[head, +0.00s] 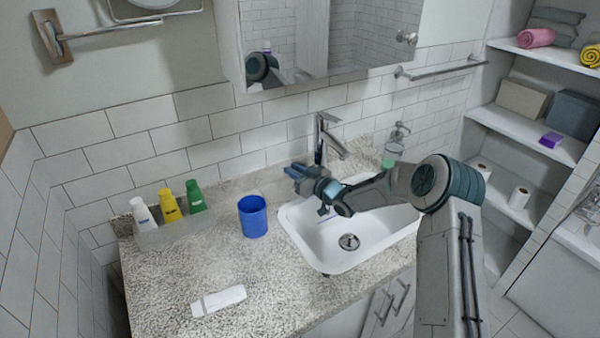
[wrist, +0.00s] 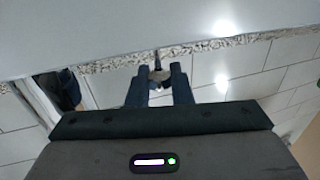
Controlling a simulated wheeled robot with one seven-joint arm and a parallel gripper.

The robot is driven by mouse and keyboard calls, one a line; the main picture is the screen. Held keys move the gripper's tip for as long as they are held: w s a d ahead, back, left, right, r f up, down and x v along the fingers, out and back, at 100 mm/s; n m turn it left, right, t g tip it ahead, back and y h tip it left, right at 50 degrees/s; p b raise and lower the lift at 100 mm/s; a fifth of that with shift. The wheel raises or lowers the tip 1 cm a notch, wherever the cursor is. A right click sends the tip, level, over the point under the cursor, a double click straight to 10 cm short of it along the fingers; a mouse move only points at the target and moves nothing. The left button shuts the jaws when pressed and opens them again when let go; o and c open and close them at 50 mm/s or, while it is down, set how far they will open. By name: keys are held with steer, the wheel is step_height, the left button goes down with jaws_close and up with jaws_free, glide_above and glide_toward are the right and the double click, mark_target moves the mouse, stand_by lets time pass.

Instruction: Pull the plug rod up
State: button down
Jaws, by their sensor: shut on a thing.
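My gripper (head: 297,172) is behind the sink, at the left side of the chrome faucet (head: 321,140), close to the back edge of the basin. In the wrist view the two dark fingers of my gripper (wrist: 158,88) are closed around a small pale knob on a thin dark stem, which is the plug rod (wrist: 157,70). In the head view the rod is hidden by my gripper. The white sink (head: 325,258) has a round metal drain plug (head: 349,242) at its bottom. The plug's height is too small to judge.
A blue cup (head: 253,217) stands on the speckled counter (head: 160,275) left of the sink. A tray (head: 172,234) with several tubes is at the back left, and a white tube (head: 218,300) lies in front. The mirror cabinet (head: 330,40) hangs above.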

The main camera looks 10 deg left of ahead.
steer(key=c, duration=1.3)
jaws_free()
steer(key=shift+r, duration=0.25)
steer(key=b+v, duration=0.2)
steer(key=v, duration=1.1)
steer(key=shift+s+d, duration=0.3)
